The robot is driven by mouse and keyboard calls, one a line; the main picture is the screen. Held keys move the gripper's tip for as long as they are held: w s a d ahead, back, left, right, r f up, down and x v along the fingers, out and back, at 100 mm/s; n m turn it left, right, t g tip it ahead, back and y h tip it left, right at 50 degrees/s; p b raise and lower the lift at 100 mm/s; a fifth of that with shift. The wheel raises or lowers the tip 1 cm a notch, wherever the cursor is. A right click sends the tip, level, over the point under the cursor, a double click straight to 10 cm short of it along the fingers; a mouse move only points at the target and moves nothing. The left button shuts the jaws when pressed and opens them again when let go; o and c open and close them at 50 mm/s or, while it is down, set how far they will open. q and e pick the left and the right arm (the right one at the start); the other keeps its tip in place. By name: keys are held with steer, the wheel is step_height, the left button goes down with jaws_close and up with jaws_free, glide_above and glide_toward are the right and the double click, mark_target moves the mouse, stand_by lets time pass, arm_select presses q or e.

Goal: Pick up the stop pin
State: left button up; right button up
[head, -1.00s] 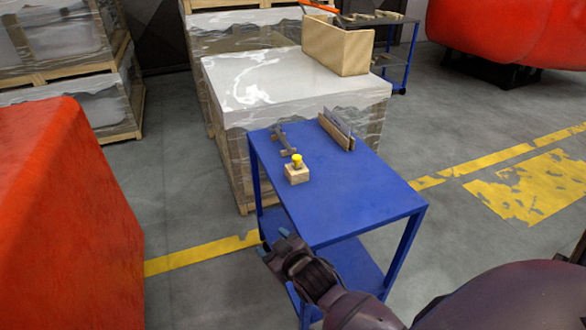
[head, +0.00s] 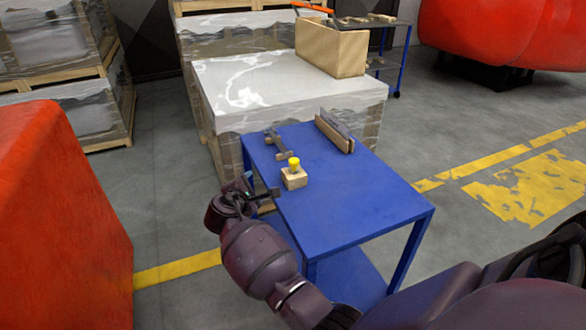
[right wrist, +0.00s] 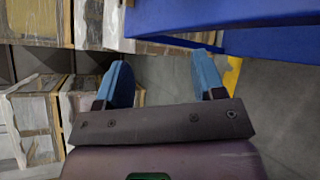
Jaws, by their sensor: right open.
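The stop pin (head: 294,163) has a yellow top and stands upright in a small wooden block (head: 294,180). The block sits near the left edge of the blue table (head: 350,205). My right gripper (head: 262,193) is at the table's left edge in the head view, just left of the block and apart from it. In the right wrist view the right gripper (right wrist: 165,85) shows two blue fingers spread wide with nothing between them. The stop pin does not show in the right wrist view. My left gripper is not in view.
A grey metal tool (head: 277,146) and a wooden block with a metal plate (head: 335,132) lie at the table's far end. A wrapped pallet (head: 250,90) stands close behind the table. The table's near right part is clear. A large red shape (head: 60,220) stands at left.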

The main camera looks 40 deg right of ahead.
mark_target(292, 167)
steer(key=shift+s+d+r+n+g+h+b, duration=0.2)
steer(key=shift+s+d+r+n+g+h, duration=0.15)
steer(key=shift+d+n+g+h, duration=0.85)
steer(key=shift+s+d+r+n+g+h+b, duration=0.3)
steer(key=shift+d+n+g+h, duration=0.45)
steer(key=shift+d, duration=0.9)
steer(key=shift+s+d+r+n+g+h+b, duration=0.1)
steer(key=shift+s+d+r+n+g+h, duration=0.3)
steer(key=shift+d+n+g+h, duration=0.7)
steer(key=d, duration=0.4)
steer(key=shift+w+f+m+b, duration=0.2)
steer(key=shift+w+m+b, duration=0.05)
steer(key=shift+w+b, duration=0.1)
steer(key=shift+w+d+r, duration=0.1)
steer(key=shift+d, duration=0.3)
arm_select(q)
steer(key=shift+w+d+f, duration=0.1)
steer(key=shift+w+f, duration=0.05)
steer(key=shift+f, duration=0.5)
arm_select(e)
steer(key=shift+r, duration=0.1)
steer(key=shift+c, duration=0.2)
steer(key=c, duration=0.9)
